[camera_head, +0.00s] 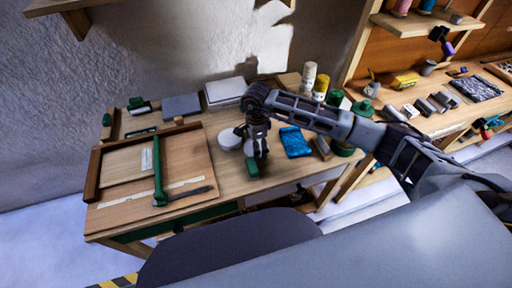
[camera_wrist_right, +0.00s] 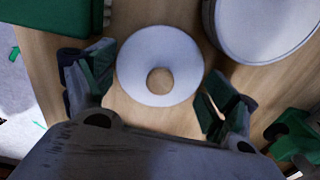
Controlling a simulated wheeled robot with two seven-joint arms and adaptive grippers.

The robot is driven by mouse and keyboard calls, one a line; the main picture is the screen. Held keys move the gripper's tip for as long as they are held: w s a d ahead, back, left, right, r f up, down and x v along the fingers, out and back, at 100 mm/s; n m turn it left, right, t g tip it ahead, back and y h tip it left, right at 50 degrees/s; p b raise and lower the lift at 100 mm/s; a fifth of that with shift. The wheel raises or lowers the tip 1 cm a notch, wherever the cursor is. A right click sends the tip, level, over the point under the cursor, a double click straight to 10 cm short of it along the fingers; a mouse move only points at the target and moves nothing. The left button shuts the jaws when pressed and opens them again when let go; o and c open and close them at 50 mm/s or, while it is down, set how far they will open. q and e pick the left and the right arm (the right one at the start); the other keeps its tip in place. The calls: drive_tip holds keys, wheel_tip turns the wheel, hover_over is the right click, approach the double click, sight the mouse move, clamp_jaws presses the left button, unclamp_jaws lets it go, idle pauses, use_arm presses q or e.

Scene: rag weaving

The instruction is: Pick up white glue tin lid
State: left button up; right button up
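In the right wrist view a flat white disc (camera_wrist_right: 135,65) with a round tan centre lies between my right gripper's fingers. I cannot tell whether that centre is a hole or a knob, or whether the disc is the glue tin lid. A larger white round top with a grey rim (camera_wrist_right: 268,25) stands at upper right. My right gripper (camera_wrist_right: 158,88) is open, fingers apart on either side of the disc, with no clear contact. In the head view the gripper (camera_head: 260,153) points down over the table, beside a white round thing (camera_head: 229,139). My left gripper is out of view.
A green block (camera_wrist_right: 45,25) is close to the left finger, and another green object (camera_wrist_right: 295,135) is at right. A wooden board with a green bar (camera_head: 158,170) lies left. Bottles (camera_head: 309,75) stand behind.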

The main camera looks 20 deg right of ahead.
drive_tip(key=shift+s, duration=0.15)
drive_tip(key=c, duration=0.8)
drive_tip(key=shift+c, duration=0.7)
drive_tip(key=shift+f, duration=0.1)
drive_tip(key=shift+c, duration=0.4)
